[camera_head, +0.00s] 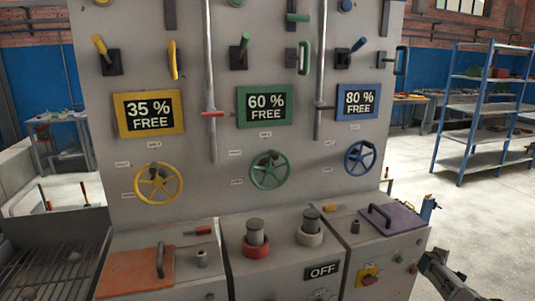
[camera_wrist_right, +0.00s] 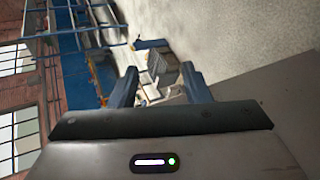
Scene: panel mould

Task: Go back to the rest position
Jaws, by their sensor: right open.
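My right arm shows at the lower right corner of the head view, in front of the floor and beside the panel cabinet. In the right wrist view my right gripper (camera_wrist_right: 161,88) is open, with its two blue fingers apart and nothing between them. It is clear of the panel (camera_head: 225,170). My left gripper is not in view.
The panel carries yellow (camera_head: 158,184), green (camera_head: 269,169) and blue (camera_head: 360,157) handwheels below 35 %, 60 % and 80 % FREE signs. An OFF display (camera_head: 322,271) sits on the cabinet front. A grate (camera_head: 50,270) lies left. A blue shelf (camera_head: 487,107) stands behind open floor.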

